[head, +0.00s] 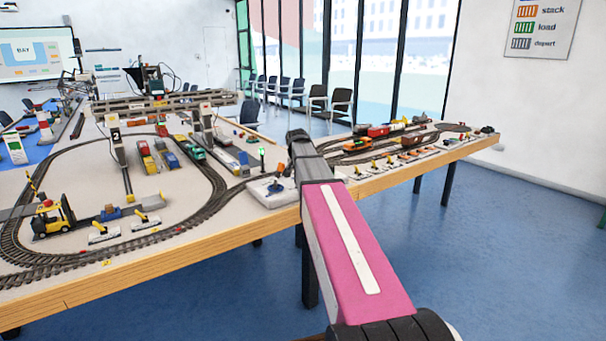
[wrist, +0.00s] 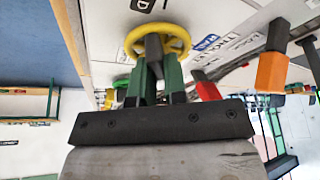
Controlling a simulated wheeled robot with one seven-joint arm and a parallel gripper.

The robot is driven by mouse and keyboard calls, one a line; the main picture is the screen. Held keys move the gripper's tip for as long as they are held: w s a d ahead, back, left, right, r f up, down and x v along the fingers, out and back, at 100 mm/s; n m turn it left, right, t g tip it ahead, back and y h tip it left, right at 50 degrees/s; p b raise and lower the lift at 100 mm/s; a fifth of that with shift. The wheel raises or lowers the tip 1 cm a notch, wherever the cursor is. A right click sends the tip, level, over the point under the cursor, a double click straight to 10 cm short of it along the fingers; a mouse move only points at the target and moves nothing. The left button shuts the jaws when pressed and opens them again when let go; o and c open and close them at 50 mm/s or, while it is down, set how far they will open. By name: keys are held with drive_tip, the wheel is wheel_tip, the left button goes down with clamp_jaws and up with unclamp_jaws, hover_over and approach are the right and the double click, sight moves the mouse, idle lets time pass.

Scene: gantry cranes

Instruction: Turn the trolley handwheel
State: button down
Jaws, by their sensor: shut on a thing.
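The trolley handwheel is a yellow ring (wrist: 130,45) with a dark grey piece at its middle, seen in the wrist view above a white panel with upside-down lettering. My gripper (wrist: 154,68) has green fingers, which reach up to the wheel and are shut on it, one on each side of the grey middle piece. The exact contact is partly hidden by the fingers. In the head view my arm hides the wheel, and I cannot make out the fingers there.
In the wrist view a red handle (wrist: 206,89) and an orange handle (wrist: 271,72) stand right of the wheel. In the head view a white control plate (head: 262,197) with a blue-topped stick lies at the table edge. The model gantry crane (head: 160,103) stands behind it, over tracks. Blue floor is clear.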

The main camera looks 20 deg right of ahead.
drive_tip(key=c, duration=1.2)
unclamp_jaws()
drive_tip(key=shift+o, duration=0.2)
drive_tip(key=v, duration=1.1)
